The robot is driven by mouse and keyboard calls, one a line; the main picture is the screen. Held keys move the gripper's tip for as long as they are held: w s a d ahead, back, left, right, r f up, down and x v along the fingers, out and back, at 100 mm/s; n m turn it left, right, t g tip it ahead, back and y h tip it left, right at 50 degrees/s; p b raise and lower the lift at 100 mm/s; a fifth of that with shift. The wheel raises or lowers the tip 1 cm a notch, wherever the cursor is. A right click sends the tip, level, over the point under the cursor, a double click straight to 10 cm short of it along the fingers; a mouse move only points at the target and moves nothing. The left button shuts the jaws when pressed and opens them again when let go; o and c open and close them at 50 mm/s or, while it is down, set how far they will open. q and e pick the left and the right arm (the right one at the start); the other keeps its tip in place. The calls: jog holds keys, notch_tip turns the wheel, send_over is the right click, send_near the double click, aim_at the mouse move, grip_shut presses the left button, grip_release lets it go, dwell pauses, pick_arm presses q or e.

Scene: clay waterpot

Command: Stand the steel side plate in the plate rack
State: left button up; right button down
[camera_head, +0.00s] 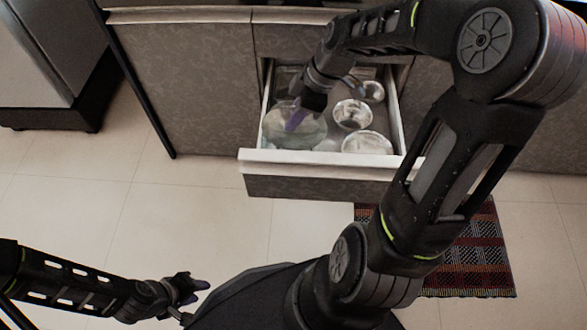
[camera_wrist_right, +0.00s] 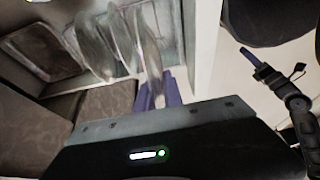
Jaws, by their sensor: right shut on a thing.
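My right gripper (camera_head: 298,119) reaches down into the open drawer. Its purple fingers also show in the right wrist view (camera_wrist_right: 158,92), shut on a thin plate (camera_wrist_right: 149,58) seen nearly edge-on, which I take to be the steel side plate. Beside it, to the left in that view, more thin round plates (camera_wrist_right: 93,45) stand on edge, close together. In the head view a greyish round plate (camera_head: 310,130) shows at the fingers. The rack's own frame cannot be clearly made out. My left gripper (camera_head: 190,288) is open and empty, low over the floor.
The drawer's front (camera_head: 310,163) stands pulled out from the cabinet. Metal bowls (camera_head: 352,114) fill the drawer's right part. A rectangular tray (camera_wrist_right: 45,50) lies at the left in the wrist view. A patterned rug (camera_head: 470,250) lies on the otherwise clear floor.

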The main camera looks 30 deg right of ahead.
aim_at(293, 145)
jog(key=shift+f+b, duration=1.1)
jog(key=shift+f, duration=2)
jog(key=shift+f+b, duration=0.8)
jog(key=shift+f, duration=1.15)
jog(key=c, duration=1.5)
grip_release()
jog(key=shift+r, duration=0.1)
